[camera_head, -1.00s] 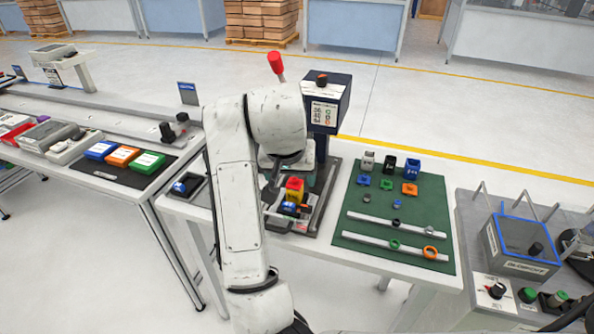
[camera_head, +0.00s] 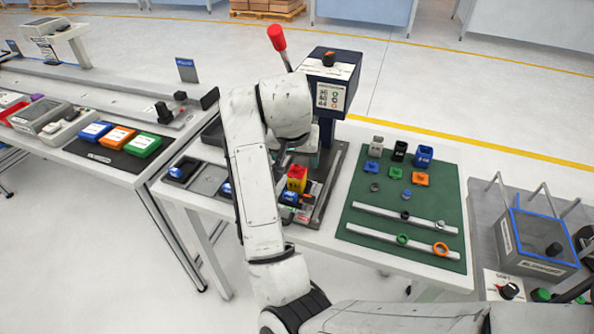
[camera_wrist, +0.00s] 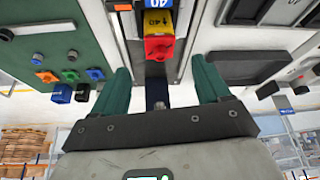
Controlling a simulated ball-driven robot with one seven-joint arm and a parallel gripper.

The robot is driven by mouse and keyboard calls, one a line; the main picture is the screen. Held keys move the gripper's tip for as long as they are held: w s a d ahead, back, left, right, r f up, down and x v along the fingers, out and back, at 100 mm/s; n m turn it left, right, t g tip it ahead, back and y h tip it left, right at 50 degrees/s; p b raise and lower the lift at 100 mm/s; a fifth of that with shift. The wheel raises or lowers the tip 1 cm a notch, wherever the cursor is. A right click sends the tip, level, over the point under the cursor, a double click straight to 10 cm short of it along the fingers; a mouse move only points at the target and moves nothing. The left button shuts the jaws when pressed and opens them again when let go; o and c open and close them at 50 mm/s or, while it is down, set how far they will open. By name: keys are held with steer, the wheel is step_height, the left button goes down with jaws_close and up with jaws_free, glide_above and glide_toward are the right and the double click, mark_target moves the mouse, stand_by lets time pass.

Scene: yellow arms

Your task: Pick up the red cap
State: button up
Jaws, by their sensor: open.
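The red cap (camera_wrist: 158,48) sits on a yellow block (camera_wrist: 158,22), which stands on a blue block (camera_wrist: 158,3). In the head view the red cap (camera_head: 297,171) tops the small stack on the press base. My gripper (camera_wrist: 161,68) is open and empty, its green fingers spread. In the wrist view, the cap lies ahead of the fingertips, roughly centred between them, and I see no contact. In the head view my arm covers much of the area just left of the stack, and the fingers are hard to make out.
A dark press head (camera_head: 331,88) and its red-knobbed lever (camera_head: 277,38) rise behind the stack. A green mat (camera_head: 440,207) with small blocks, rings and two rails lies right. Dark trays (camera_head: 210,180) lie left of my arm.

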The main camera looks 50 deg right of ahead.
mark_target(297, 167)
steer(key=x, duration=0.4)
steer(key=shift+a+f, duration=0.1)
steer(key=shift+a, duration=0.05)
steer(key=c, duration=1.2)
